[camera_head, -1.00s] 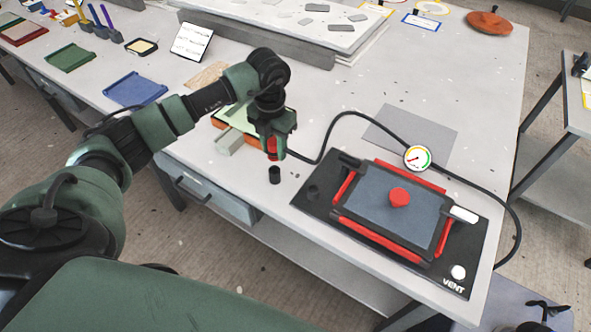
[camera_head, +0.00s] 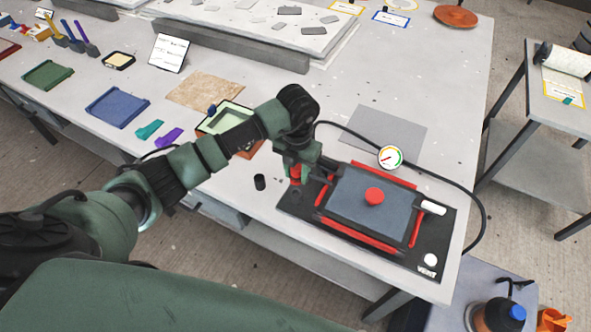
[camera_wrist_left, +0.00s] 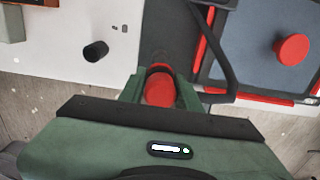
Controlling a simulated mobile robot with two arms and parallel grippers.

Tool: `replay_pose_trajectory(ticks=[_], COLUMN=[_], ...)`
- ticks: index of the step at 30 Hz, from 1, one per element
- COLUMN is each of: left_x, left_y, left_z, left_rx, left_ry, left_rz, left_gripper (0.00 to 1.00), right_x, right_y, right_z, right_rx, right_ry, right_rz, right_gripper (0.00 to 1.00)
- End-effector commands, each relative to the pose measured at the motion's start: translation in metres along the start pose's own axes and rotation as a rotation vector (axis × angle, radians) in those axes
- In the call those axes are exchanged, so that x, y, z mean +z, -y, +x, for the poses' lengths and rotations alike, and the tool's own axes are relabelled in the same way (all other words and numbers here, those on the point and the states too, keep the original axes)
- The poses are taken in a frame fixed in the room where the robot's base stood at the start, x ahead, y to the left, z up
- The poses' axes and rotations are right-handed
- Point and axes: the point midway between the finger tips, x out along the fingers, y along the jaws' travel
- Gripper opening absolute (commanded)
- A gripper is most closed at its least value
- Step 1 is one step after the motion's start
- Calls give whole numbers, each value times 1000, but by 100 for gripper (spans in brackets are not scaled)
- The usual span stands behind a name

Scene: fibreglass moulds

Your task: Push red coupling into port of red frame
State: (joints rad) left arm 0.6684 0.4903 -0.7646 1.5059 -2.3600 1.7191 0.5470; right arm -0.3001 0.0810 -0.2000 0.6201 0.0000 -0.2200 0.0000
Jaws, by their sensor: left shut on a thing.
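The red coupling (camera_wrist_left: 159,88) is between the fingers of my left gripper in the left wrist view. In the head view my left gripper (camera_head: 296,172) is shut on it, over the left end of the black base board (camera_head: 296,207). The red frame (camera_head: 362,235) lies on this board around a blue-grey panel (camera_head: 345,205) with a red knob (camera_head: 374,196). The gripper is just left of the frame's upper left corner. A red side bar of the frame also shows in the left wrist view (camera_wrist_left: 199,62), right of the coupling. The port cannot be made out clearly.
A black hose (camera_head: 345,124) runs behind my gripper. A dial gauge (camera_head: 390,157) stands behind the frame. A small black cylinder (camera_head: 259,182) stands left of the board. A white-handled part (camera_head: 433,207) lies at the board's right. A grey sheet (camera_head: 383,134) lies behind.

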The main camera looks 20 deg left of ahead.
Motion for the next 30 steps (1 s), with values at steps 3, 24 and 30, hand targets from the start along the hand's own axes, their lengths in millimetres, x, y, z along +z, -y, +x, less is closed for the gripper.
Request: replay_pose_trajectory(ticks=[3, 24, 30], left_x=[0, 0, 0], left_y=[0, 0, 0], left_z=[4, 57, 57], left_rx=[0, -1, 0], left_ry=[0, 1, 1], left_rz=[0, 0, 0], left_gripper=[0, 0, 0], right_x=[0, 4, 3], right_y=[0, 1, 2], right_z=[3, 41, 40], right_rx=[0, 0, -1], right_ry=[0, 0, 0], right_rz=[0, 0, 1], right_gripper=[36, 36, 36])
